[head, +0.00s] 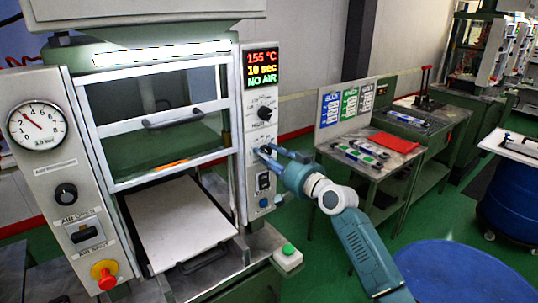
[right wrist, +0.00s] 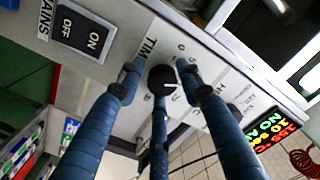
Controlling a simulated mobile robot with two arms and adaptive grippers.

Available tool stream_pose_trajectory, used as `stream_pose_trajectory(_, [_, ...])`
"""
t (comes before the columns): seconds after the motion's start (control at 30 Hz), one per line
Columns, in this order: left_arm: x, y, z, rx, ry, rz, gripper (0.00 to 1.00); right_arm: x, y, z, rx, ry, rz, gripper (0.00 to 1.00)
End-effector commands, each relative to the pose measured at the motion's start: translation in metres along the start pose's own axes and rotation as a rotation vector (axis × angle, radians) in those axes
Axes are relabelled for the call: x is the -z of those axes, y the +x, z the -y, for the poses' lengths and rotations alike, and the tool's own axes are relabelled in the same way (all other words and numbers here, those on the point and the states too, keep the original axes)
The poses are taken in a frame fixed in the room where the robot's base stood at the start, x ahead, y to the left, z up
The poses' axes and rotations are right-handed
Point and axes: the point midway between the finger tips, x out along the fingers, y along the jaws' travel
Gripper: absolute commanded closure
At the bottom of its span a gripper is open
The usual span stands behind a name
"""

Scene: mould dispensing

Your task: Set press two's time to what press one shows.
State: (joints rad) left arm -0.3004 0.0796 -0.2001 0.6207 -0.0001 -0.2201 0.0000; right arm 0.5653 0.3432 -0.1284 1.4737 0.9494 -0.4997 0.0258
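The nearest press (head: 160,108) fills the left of the head view; I see no number naming it. Its display (head: 262,68) reads 155 °C, 10 sec, NO AIR; it also shows upside down in the right wrist view (right wrist: 270,132). My right gripper (head: 268,152) is at the panel below the upper black knob (head: 264,113). In the right wrist view its three blue fingers (right wrist: 160,82) stand around a black time knob (right wrist: 162,78), with gaps visible at the side fingers. Contact of the lower finger is unclear. In the head view, my gripper mostly covers this knob. My left gripper is out of view.
The mains switch (right wrist: 82,38) sits beside the knob. A pressure gauge (head: 37,126) and red emergency button (head: 104,274) are on the left panel. A side table (head: 385,172) with posters stands to the right; a blue drum (head: 465,272) is at front right. More machines stand behind.

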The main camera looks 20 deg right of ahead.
Motion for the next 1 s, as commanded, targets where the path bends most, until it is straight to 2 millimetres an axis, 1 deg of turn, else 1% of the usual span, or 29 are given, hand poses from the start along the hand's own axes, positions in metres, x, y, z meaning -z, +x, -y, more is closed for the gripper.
stream_pose_trajectory(0.03, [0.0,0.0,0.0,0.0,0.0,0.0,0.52,-0.002,0.0,-0.001,-0.001,0.001,0.003,0.52])
stream_pose_trajectory(0.33, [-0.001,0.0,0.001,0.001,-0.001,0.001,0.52,0.001,-0.001,0.0,0.0,-0.001,-0.004,0.52])
stream_pose_trajectory(0.47, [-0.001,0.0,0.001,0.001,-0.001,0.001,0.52,0.001,-0.012,-0.001,-0.001,-0.001,-0.003,0.52])
stream_pose_trajectory(0.57, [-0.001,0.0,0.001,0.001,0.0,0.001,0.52,0.001,-0.03,-0.001,-0.001,-0.003,-0.003,0.52])
stream_pose_trajectory(0.8, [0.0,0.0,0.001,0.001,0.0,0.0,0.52,-0.001,-0.082,-0.001,-0.002,-0.003,-0.001,0.52])
stream_pose_trajectory(0.9, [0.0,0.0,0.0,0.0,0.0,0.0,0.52,-0.001,-0.099,-0.001,-0.002,-0.003,0.0,0.52])
stream_pose_trajectory(1.0, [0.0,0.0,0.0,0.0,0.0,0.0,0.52,-0.001,-0.111,-0.001,-0.001,-0.002,0.0,0.52])
